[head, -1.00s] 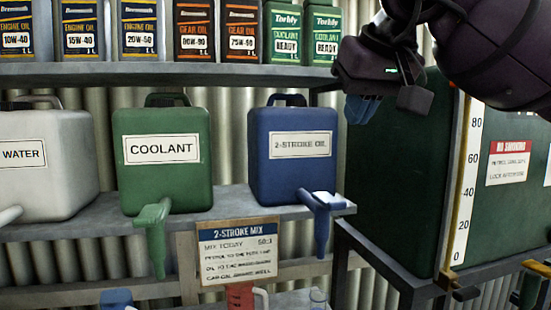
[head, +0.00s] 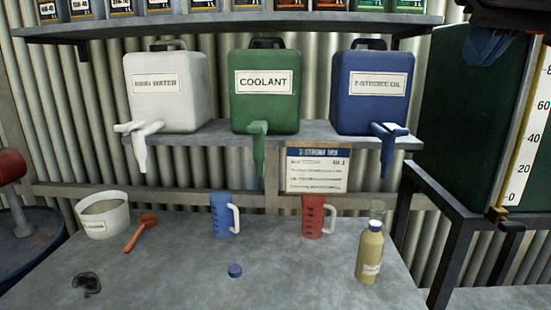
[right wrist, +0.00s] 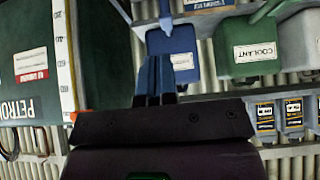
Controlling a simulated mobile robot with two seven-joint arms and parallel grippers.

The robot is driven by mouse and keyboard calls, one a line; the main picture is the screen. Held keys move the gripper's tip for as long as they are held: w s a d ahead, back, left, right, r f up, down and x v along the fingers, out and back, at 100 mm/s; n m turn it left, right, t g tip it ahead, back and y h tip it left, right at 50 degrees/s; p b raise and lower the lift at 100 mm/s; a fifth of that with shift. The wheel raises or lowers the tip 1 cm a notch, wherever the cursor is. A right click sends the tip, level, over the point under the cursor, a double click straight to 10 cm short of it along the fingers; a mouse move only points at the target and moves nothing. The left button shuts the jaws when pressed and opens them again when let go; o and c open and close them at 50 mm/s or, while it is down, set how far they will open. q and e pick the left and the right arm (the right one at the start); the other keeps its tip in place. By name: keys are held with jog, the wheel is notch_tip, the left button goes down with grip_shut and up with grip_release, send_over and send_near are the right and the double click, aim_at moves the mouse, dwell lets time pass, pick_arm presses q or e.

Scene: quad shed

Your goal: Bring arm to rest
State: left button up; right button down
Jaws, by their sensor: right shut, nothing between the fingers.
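My right gripper (head: 491,46) is at the top right of the head view, in front of the dark green tank (head: 462,120). Its blue fingers are together with nothing between them. The right wrist view shows the same fingers (right wrist: 155,78) closed, pointing toward the blue 2-stroke oil container (right wrist: 172,50), and clear of it as far as I can tell. My left gripper is in neither view.
Containers with taps stand on the shelf (head: 310,130) above. The bench's front middle is clear.

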jog(key=w+a+f+m+g+y, duration=0.1)
jog(key=a+f+m+g+y, duration=0.1)
jog(key=a+f+m+y, duration=0.45)
jog(key=a+f+m+g+y, duration=0.2)
jog(key=a+f+m+y, duration=0.2)
jog(key=f+m+y, duration=0.6)
jog(key=w+a+f+m+g+y, duration=0.15)
jog(key=a+f+m+y, duration=0.35)
jog(key=f, duration=0.6)
jog(key=d+f+m+t+h, duration=0.55)
jog(key=f+m+t, duration=0.3)
jog(key=m, duration=0.75)
jog(key=d+f+m+t+h, duration=0.55)
jog(key=f+m+t, duration=0.35)
jog(key=m, duration=0.6)
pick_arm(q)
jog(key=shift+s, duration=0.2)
pick_arm(e)
jog(key=s+d+f+m+g+h, duration=0.2)
jog(key=s+f+m, duration=0.3)
jog(key=f, duration=0.3)
jog(key=s+d+f+m+g+h, duration=0.2)
jog(key=s+f+m+g+h, duration=0.1)
jog(key=s+f+m+h, duration=0.2)
jog(key=s+d+f+m+g+h, duration=0.3)
jog(key=s+f+m, duration=0.4)
jog(key=f, duration=0.4)
jog(key=shift+f+m, duration=0.25)
jog(key=shift+m, duration=0.2)
